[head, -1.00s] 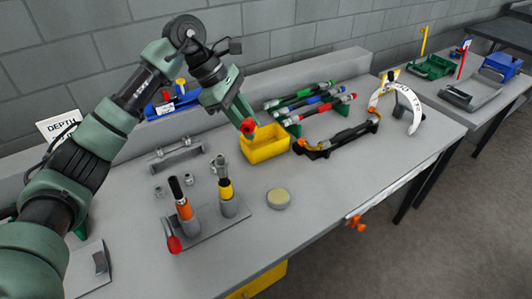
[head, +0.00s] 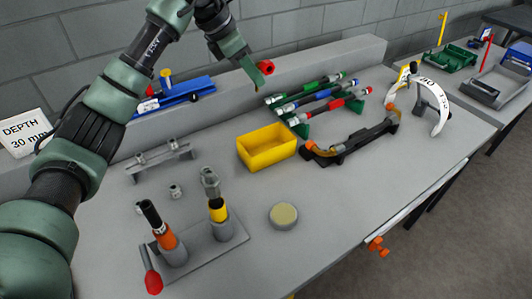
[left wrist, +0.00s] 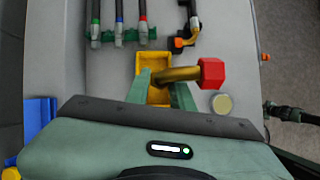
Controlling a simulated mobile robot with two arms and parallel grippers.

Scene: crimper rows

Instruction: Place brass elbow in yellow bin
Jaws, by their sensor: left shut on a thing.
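The yellow bin (head: 258,160) stands on the bench in the middle of the head view and looks empty. My left gripper (head: 262,78) is above the bench, higher in the picture than the bin and apart from it. It is shut on the brass elbow, a brass-coloured tube with a red hexagonal end (head: 267,66). In the left wrist view the elbow (left wrist: 180,75) lies between the fingers with its red end to the right, and the bin (left wrist: 152,62) shows behind it, partly hidden by the fingers.
A green rack (head: 300,128) of colour-banded tools stands behind the bin. A black holder with a bent tube (head: 352,145) is to its right. A stand with two upright tools (head: 200,258) and a round tin (head: 283,216) are in front. A blue tool tray (head: 180,97) is at the back left.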

